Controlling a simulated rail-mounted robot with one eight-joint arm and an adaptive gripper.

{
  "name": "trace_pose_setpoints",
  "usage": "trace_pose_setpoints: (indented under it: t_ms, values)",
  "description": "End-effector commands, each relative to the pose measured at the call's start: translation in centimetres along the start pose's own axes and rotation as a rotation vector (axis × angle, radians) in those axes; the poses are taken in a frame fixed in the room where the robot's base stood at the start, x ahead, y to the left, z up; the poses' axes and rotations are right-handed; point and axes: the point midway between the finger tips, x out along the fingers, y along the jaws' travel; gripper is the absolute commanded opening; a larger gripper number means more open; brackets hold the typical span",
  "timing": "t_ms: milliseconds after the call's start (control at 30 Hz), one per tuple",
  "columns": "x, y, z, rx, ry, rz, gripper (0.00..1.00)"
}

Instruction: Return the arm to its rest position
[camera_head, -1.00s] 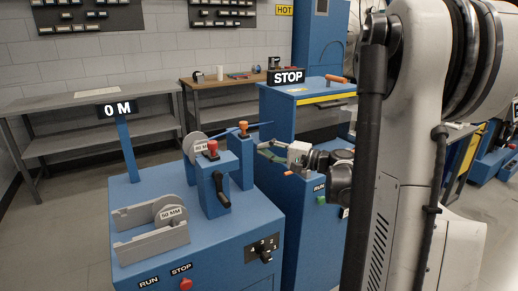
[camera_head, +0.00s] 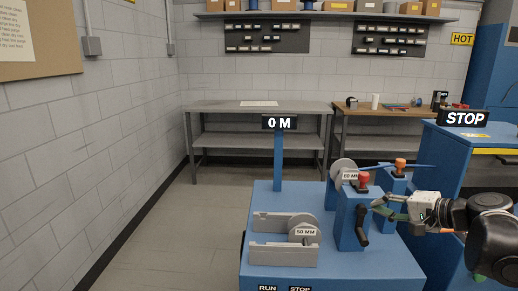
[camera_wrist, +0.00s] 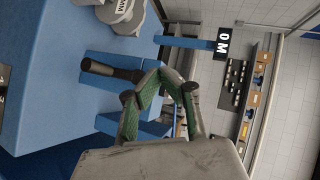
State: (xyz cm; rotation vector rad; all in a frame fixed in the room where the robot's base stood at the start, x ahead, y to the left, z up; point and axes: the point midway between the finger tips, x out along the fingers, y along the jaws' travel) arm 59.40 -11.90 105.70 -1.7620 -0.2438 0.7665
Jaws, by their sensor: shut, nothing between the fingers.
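My gripper (camera_head: 377,205) is at the right in the head view, reaching leftward beside the crank post of the blue machine (camera_head: 392,262). Its green-padded fingers are closed together and hold nothing. In the wrist view the fingers (camera_wrist: 163,74) meet in front of the blue machine, with the black crank handle (camera_wrist: 110,71) to their left. Whether the gripper touches the post cannot be told. My dark wrist and forearm run off the right edge of the head view.
The blue machine carries a grey 50 MM spool holder (camera_head: 284,253), a red-knobbed post (camera_head: 352,225) and a 0 M sign (camera_head: 279,123). A STOP sign (camera_head: 463,119) stands on a blue cabinet. A grey bench (camera_head: 258,108) lines the back wall. The floor at left is open.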

Motion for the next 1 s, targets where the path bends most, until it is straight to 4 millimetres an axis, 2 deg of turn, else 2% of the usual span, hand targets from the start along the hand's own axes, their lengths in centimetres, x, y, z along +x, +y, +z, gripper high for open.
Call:
trace_pose_setpoints:
  t_ms: [33,200,500,800,1000]
  values:
    - [0.3,-0.3,2.0,-0.032,-0.016,0.044,0.00]
    - [0.4,-0.2,7.4,-0.149,-0.055,0.194,0.00]
    - [-1.7,1.4,15.6,-0.399,-0.103,0.430,0.00]
    - [-5.5,3.7,21.3,-0.697,-0.123,0.622,0.00]
    - [-7.9,5.1,23.2,-0.878,-0.120,0.708,0.00]
